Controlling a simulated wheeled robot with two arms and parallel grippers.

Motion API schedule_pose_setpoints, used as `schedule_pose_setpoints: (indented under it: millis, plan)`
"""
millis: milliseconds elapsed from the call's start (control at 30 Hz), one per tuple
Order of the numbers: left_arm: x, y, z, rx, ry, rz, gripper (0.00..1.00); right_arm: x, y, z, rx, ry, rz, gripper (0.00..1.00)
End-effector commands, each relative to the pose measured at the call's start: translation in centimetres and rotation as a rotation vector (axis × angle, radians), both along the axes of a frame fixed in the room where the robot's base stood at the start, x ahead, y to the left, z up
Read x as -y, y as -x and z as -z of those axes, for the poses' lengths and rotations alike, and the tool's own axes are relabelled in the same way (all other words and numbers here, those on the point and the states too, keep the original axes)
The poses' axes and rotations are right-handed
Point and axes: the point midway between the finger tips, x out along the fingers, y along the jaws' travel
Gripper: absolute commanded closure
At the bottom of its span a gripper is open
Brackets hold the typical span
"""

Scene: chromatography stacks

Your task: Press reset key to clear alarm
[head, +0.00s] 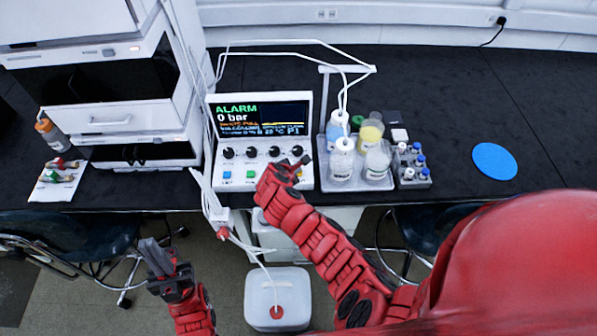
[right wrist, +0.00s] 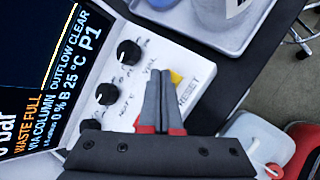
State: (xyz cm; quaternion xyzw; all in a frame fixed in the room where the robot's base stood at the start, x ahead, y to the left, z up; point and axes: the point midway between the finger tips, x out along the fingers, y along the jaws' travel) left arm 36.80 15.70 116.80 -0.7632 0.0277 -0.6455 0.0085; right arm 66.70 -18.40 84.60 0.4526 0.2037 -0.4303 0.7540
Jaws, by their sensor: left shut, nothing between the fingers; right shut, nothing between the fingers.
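The control panel (head: 238,188) stands on the black bench, its screen (head: 262,119) reading ALARM and 0 bar. In the right wrist view the screen (right wrist: 38,60) also reads WASTE FULL in orange and OUTFLOW CLEAR. The yellow key beside the RESET label (right wrist: 176,77) is partly hidden by my fingers. My right gripper (head: 298,166) is shut and empty at the panel's right end. In its wrist view the fingertips (right wrist: 160,72) overlap the panel face just left of the yellow key; I cannot tell whether they touch. My left gripper (head: 158,252) is shut and empty, low in front of the bench.
A tray (head: 328,180) of bottles stands right of the panel, with a vial rack (head: 412,176) beside it. Tubing (head: 285,42) arches above. White instrument modules (head: 110,120) stand left. A waste container (head: 277,297) sits on the floor. The bench's right side is mostly clear.

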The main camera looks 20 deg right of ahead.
Motion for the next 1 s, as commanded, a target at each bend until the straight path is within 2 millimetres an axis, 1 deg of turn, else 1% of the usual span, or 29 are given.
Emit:
schedule_pose_setpoints:
  millis: [1000]
  plan:
    - [0.0, 0.0, 0.8, 0.0, 0.0, 0.0, 1.0, 0.0, 0.0, 1.1, 0.0, 0.0, 0.0, 1.0]
